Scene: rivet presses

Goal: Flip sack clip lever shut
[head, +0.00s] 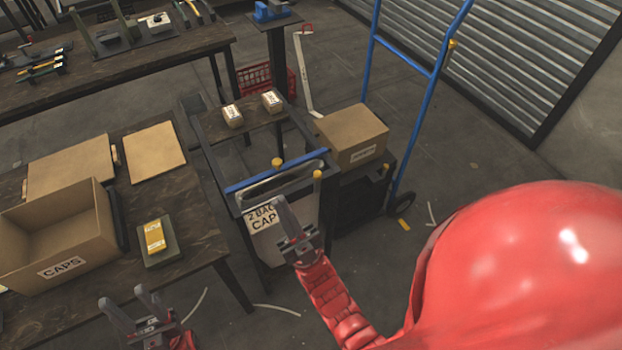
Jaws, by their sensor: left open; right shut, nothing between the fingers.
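A blue bar (247,182) lies across the top of a dark metal frame. A pale sack (292,233) with a label, partly readable as "2 BAG" and "CAP", hangs at the frame's front. One yellow knob (277,162) is by the bar's middle and another (317,175) near its right end. I cannot tell which part is the clip lever or how it is set. My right gripper (278,203) is shut and empty in front of the sack, covering part of the label. My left gripper (122,299) is open and empty, low near the left table's front edge.
The left table (195,205) holds an open cardboard box (60,245) marked CAPS and a yellow pack (155,238) on a dark block. Two small packs (232,116) sit on a board behind the frame. A blue hand truck (431,85) and a carton (350,135) stand right.

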